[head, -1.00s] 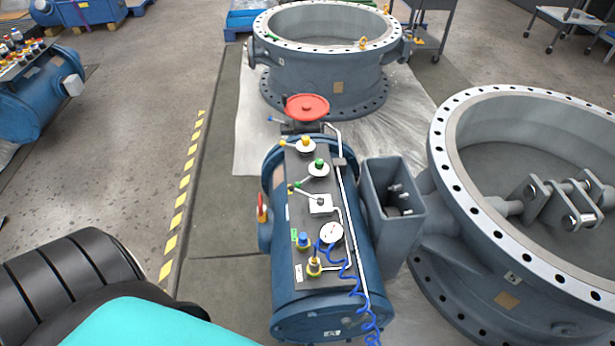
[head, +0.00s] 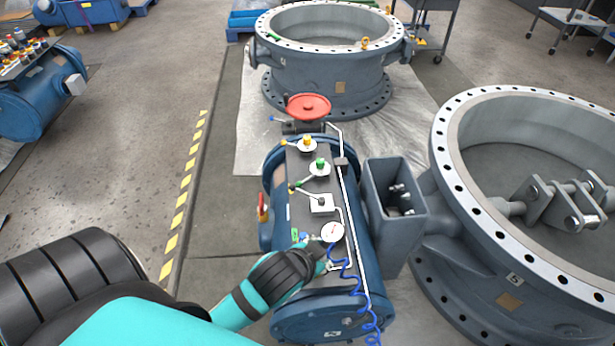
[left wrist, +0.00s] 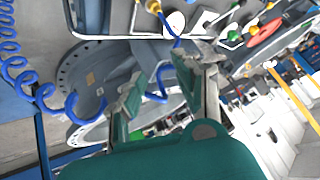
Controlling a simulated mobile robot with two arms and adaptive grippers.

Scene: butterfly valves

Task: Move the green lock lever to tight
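The green lock lever (head: 310,180) is on the dark panel of the blue actuator in the head view. It runs down-left from a white round base with a green knob (head: 320,162). A green knob (left wrist: 233,35) also shows near the top of the left wrist view. My left gripper (head: 328,247) is over the lower panel, close to the gauge and below the lever, apart from it. My right gripper is not in view.
A white gauge (head: 332,232), a box-based lever (head: 321,204) and a yellow-knobbed lever (head: 307,144) share the panel. A blue coiled hose (head: 349,272) hangs near my left gripper. A red handwheel (head: 308,107) is behind. A large valve ring (head: 451,180) stands right.

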